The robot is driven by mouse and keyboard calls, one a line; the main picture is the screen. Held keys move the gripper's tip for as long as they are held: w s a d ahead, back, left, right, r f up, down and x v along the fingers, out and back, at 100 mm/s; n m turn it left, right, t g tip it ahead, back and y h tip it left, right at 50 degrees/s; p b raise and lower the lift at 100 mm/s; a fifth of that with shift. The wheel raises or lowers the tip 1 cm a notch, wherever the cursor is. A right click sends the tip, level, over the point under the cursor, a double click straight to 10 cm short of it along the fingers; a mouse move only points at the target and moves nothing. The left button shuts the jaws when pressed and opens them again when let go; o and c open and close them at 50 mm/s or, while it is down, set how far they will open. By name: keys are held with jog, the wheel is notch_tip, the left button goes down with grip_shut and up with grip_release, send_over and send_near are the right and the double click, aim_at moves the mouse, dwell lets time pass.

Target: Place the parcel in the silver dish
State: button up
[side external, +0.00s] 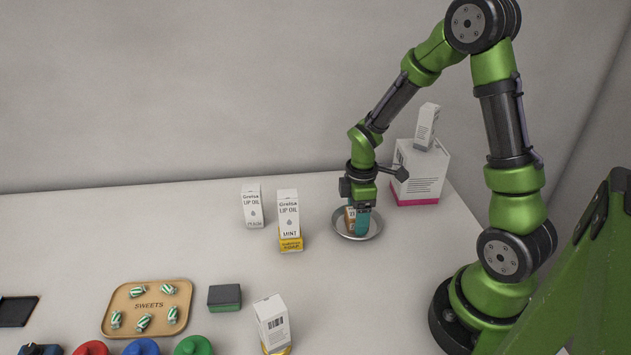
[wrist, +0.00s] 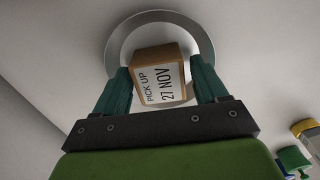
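The parcel (wrist: 158,78) is a small brown box with a white label reading "PICK UP 27 NOV". It is between the two teal fingers of my gripper (wrist: 160,88) in the wrist view, with both fingers against or very close to its sides. In the side view, the parcel (side external: 349,218) is partly hidden by my gripper (side external: 360,222). The silver dish (side external: 372,233) is round and shallow, and the parcel is inside its outline. The dish rim (wrist: 203,38) also shows around the parcel in the wrist view. I cannot tell whether the parcel touches the dish bottom.
A large white box (side external: 425,165) with a smaller box (side external: 427,125) on top stands behind right. A sweets tray (side external: 148,322) and green-grey block (side external: 224,297) lie front left.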

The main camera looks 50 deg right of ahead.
jog(key=shift+o, duration=0.7)
notch_tip(320, 180, up, 12)
jog(key=s+a+r+m+t+y, duration=0.2)
jog(key=s+a+r+m+t, duration=0.5)
jog(key=a+r+m, duration=0.4)
jog(key=shift+s+a+m, duration=0.65)
jog(key=shift+a+m, duration=0.1)
jog(key=shift+m, duration=0.35)
jog(key=shift+r, duration=0.1)
